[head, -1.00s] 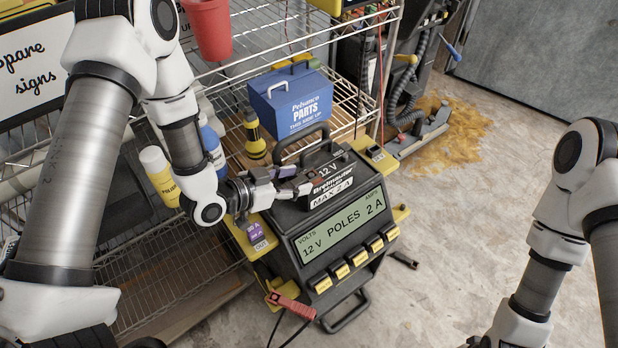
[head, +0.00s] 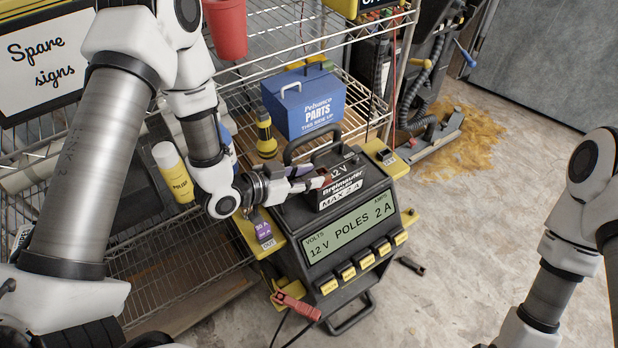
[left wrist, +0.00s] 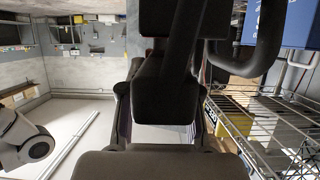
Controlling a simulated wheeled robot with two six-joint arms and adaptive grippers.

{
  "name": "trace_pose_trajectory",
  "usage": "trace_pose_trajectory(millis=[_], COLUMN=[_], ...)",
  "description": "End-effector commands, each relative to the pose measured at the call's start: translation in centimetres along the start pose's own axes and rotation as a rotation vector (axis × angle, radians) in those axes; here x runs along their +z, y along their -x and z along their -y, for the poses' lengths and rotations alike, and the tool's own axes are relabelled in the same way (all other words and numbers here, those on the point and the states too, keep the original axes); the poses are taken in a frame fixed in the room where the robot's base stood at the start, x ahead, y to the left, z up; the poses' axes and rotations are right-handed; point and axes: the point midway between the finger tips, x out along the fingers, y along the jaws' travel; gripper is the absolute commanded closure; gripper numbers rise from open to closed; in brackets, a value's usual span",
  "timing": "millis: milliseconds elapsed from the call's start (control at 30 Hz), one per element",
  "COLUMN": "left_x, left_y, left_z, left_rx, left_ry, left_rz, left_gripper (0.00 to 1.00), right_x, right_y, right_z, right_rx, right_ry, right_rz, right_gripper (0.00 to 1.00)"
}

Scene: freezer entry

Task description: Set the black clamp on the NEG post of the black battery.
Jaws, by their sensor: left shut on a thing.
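My left gripper (head: 314,182) reaches in from the left and is shut at the battery's left end. Dark shapes fill the left wrist view and hide the exact contact. What looks like the black clamp (head: 411,265) is low at the charger's right side, apart from the gripper. A red clamp (head: 297,303) is at the charger's lower left. I cannot make out the NEG post. My right gripper is out of view; only that arm shows.
The charger's handle (head: 312,140) rises behind the battery; it also shows in the left wrist view (left wrist: 262,55). A blue parts box (head: 304,103) and a yellow-black bottle (head: 265,135) stand on the wire shelf behind.

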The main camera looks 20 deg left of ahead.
Motion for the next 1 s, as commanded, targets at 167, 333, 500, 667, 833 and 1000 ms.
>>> trace_pose_trajectory(millis=[167, 333, 500, 667, 833, 1000], left_x=[-2.1, -0.8, -1.4, -0.7, 0.7, 1.1], left_y=[1.2, 4.1, 7.5, 10.1, 12.4, 13.4], left_z=[-0.2, -2.5, -4.7, -6.6, -8.6, -9.4], left_rx=[0.000, 0.000, 0.003, 0.001, 0.001, 0.000], left_ry=[0.002, 0.007, 0.008, 0.008, 0.005, 0.001], left_rz=[-0.001, 0.002, 0.007, 0.007, 0.005, 0.000], left_gripper=[1.00, 1.00, 1.00, 1.00, 1.00, 1.00], right_x=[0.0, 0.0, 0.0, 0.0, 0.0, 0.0], right_y=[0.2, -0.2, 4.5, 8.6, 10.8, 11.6], right_z=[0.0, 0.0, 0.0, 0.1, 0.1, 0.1], right_rx=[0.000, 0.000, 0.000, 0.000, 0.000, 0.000], right_ry=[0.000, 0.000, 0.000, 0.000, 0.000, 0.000], right_rz=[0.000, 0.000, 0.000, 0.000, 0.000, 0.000], right_gripper=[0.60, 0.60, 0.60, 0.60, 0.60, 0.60])
